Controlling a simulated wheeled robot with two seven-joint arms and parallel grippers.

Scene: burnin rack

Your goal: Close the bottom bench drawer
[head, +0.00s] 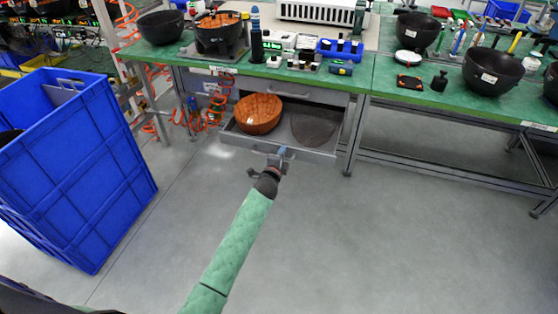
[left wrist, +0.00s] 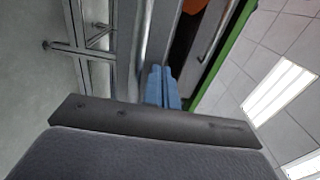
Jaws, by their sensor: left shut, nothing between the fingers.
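The bottom bench drawer (head: 300,151) is pulled out from under the green-topped bench. It holds an orange-brown bowl (head: 258,113) and a dark rounded thing (head: 314,127). My left gripper (head: 282,152) is at the drawer's front face, near the middle of its front edge. Its blue fingers (left wrist: 161,88) are together with nothing between them. In the left wrist view they point at the grey drawer front (left wrist: 140,45); I cannot tell whether they touch it. My right gripper is in neither view.
A closed upper drawer (head: 285,90) is above. A tall blue crate (head: 75,165) stands on the left, with orange coiled hoses (head: 205,112) between it and the drawer. A second green bench (head: 440,105) is on the right. The grey floor in front is clear.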

